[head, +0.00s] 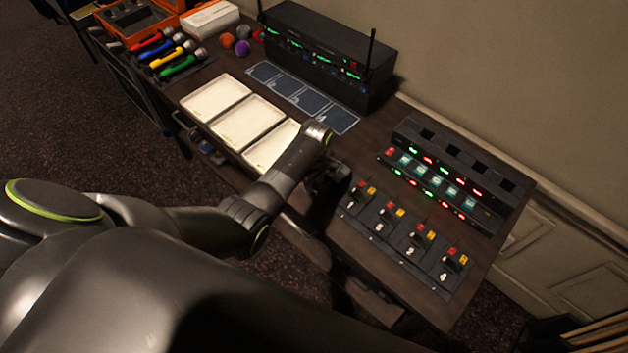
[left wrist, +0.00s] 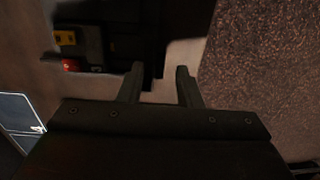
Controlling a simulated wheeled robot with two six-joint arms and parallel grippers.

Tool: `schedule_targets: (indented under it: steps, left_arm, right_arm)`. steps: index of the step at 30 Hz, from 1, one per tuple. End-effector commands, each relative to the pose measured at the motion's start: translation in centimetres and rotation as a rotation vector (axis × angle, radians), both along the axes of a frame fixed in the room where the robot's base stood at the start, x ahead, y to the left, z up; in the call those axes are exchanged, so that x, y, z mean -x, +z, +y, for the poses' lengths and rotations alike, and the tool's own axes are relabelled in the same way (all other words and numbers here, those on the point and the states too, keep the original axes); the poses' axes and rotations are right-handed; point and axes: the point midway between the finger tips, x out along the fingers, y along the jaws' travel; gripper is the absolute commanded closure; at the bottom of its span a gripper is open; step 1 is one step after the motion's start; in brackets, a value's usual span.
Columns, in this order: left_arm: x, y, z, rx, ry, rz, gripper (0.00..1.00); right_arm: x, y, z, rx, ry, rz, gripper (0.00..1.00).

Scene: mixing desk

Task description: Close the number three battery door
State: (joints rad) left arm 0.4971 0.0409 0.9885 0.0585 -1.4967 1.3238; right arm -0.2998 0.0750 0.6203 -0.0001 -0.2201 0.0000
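A row of bodypack units with red and yellow parts lies along the front of the desk panel. The nearest unit to my left gripper (head: 328,182) is the leftmost one (head: 357,192); its number is hidden in the head view. In the left wrist view its yellow part (left wrist: 65,38) and red part show beside a small white mark that may be a 3. My left gripper (left wrist: 158,82) is open and empty, its fingers apart over the desk edge beside the unit's dark base. The battery door itself is too dark to make out. My right gripper is out of view.
A rack with green and red lights (head: 440,175) stands behind the units. Three cream trays (head: 250,125) lie to the left, with dark blue cards (head: 300,95) behind them. Coloured microphones (head: 165,52) and a black receiver stack (head: 325,55) stand farther back. Carpet lies beyond the desk edge.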

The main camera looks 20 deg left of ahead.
Motion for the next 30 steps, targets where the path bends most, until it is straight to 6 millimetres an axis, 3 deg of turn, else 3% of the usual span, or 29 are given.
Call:
schedule_targets:
  steps: [3,10,30]
  left_arm:
    - [-0.01,0.03,-0.03,0.000,0.000,0.000,0.70]
    - [-0.01,0.04,-0.01,0.000,0.000,0.000,1.00]
    - [-0.13,0.08,-0.07,-0.005,0.000,0.013,1.00]
  right_arm:
    - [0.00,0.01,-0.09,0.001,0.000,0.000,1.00]
    - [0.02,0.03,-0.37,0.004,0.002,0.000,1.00]
    - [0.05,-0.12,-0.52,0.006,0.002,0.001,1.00]
